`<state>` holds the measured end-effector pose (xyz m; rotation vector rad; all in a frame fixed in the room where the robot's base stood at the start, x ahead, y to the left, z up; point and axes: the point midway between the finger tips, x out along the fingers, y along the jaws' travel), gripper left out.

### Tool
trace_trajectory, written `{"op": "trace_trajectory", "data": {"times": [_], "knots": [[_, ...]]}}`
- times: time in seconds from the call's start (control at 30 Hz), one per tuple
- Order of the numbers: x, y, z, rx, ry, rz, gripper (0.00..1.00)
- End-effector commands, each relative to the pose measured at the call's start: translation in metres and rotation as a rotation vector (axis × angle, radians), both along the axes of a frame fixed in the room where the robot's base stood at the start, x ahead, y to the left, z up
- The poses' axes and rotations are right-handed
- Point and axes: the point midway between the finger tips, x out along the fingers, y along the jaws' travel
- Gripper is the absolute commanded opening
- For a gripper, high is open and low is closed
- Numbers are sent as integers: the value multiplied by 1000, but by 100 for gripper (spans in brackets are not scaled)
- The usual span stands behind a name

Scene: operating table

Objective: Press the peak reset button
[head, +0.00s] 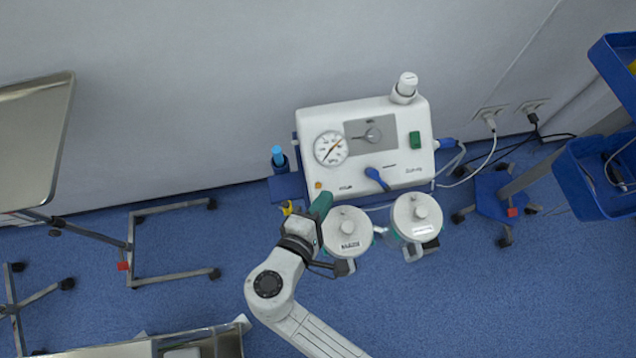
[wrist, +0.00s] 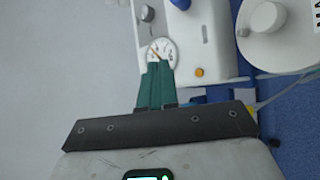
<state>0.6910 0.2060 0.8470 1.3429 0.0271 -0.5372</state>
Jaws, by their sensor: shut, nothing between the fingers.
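A white suction unit (head: 380,172) stands against the wall, with a small orange button (head: 318,185) at the lower left of its front panel. The button also shows in the wrist view (wrist: 199,72), right of the fingertips; its label cannot be read. I take it for the peak reset button. My gripper (head: 324,197) has green fingers, shut and empty, just below the button in the head view. In the wrist view the fingertips (wrist: 157,66) overlap the lower part of the gauge (wrist: 163,50). I see no contact with the button.
The panel also has a grey knob (head: 373,134), a blue lever (head: 377,178) and a green switch (head: 415,140). Two lidded jars (head: 347,232) (head: 416,217) stand close right of my gripper. A blue-capped item (head: 278,157) is at the unit's left.

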Motion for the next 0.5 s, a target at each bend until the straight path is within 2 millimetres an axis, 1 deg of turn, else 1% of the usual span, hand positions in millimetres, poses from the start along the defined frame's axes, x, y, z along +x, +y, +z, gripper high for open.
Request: {"op": "trace_trajectory", "data": {"times": [0.17, 0.5], "knots": [[8, 3, -17, 0, 0, 0, 0], [33, 10, -54, 2, 0, -1, 0]]}}
